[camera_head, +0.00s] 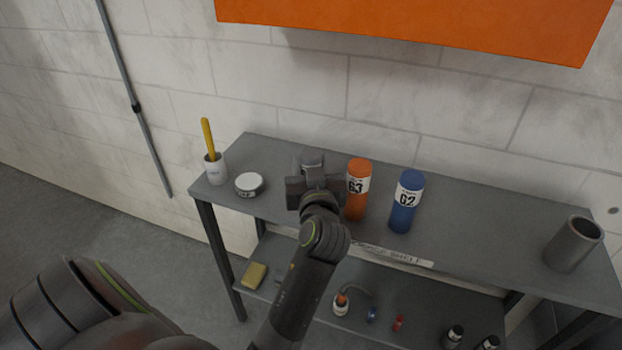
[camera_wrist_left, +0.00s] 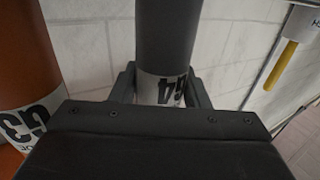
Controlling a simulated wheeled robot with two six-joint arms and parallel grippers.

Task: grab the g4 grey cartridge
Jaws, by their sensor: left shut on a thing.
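The grey G4 cartridge (camera_head: 312,158) stands on the top of the shelf, left of the orange G3 cartridge (camera_head: 357,190). In the head view my left gripper (camera_head: 314,184) covers most of it, and only its top shows. In the left wrist view the grey cartridge (camera_wrist_left: 167,40) shows its white label, upside down in the picture. There the fingers of my left gripper (camera_wrist_left: 160,90) are shut on it, one on each side at the label. My right gripper is not in view.
The blue G2 cartridge (camera_head: 406,202) stands right of the orange one. A white round tin (camera_head: 249,184) and a cup (camera_head: 215,168) with a yellow-handled tool are on the left. A grey open cylinder (camera_head: 573,244) is at the right end. Small items lie on the lower shelf.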

